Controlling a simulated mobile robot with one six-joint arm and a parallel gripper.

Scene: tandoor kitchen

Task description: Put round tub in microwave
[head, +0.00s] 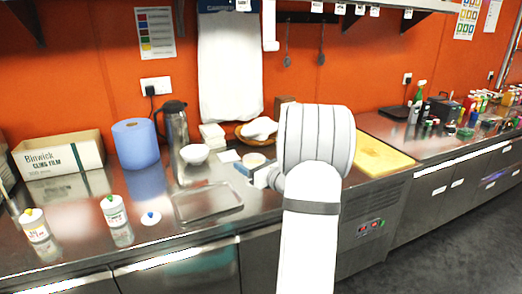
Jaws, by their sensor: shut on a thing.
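A small round tub (254,159) with a pale, cream-coloured top is at the back middle of the steel counter. My gripper (250,168), partly hidden behind my own white arm, is at the tub and shut on it. Its blue-grey fingertip shows at the tub's near left side. I cannot tell whether the tub is touching the counter or lifted. I see no microwave in this view.
An empty steel tray (208,202) lies in front left of the gripper. A white bowl (194,153), steel jug (174,125), blue roll (136,144) and cling film box (58,156) stand left. A yellow board (380,157) lies right. Labelled white tubs (114,212) are front left.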

